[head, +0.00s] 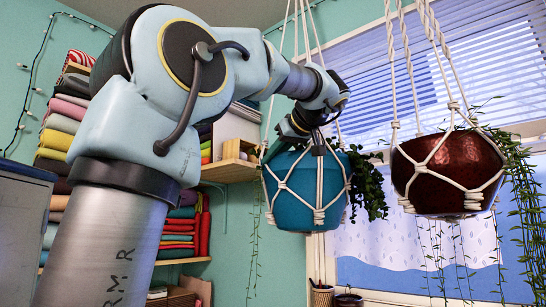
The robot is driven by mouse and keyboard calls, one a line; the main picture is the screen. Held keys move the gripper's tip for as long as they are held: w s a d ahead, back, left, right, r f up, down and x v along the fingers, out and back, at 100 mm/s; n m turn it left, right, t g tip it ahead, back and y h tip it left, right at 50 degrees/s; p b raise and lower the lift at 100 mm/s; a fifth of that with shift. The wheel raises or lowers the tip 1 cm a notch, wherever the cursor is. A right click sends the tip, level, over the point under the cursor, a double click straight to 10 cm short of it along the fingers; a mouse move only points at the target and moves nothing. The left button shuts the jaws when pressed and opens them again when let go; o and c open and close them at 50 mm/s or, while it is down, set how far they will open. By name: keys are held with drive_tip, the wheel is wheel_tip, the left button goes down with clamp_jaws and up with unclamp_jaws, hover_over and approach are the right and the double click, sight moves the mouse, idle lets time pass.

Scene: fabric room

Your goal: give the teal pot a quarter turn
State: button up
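The teal pot (297,205) hangs upright in a white rope net in the middle of the head view, with dark green leaves trailing over its right side. My arm reaches in from the left, and my gripper (292,138) is at the pot's upper left rim, pointing down. The gripper appears to be at or just above the rim. Its fingertips are small and partly hidden by the pot and ropes, so I cannot tell whether they touch the pot or are closed.
A dark red pot (447,172) with a trailing plant hangs to the right in its own rope net. Ropes rise around both pots. Shelves of folded fabric (60,125) stand behind my arm at left. A window with blinds (370,85) is behind. Small pots (348,299) stand below.

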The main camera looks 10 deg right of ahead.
clamp_jaws()
idle(0.9)
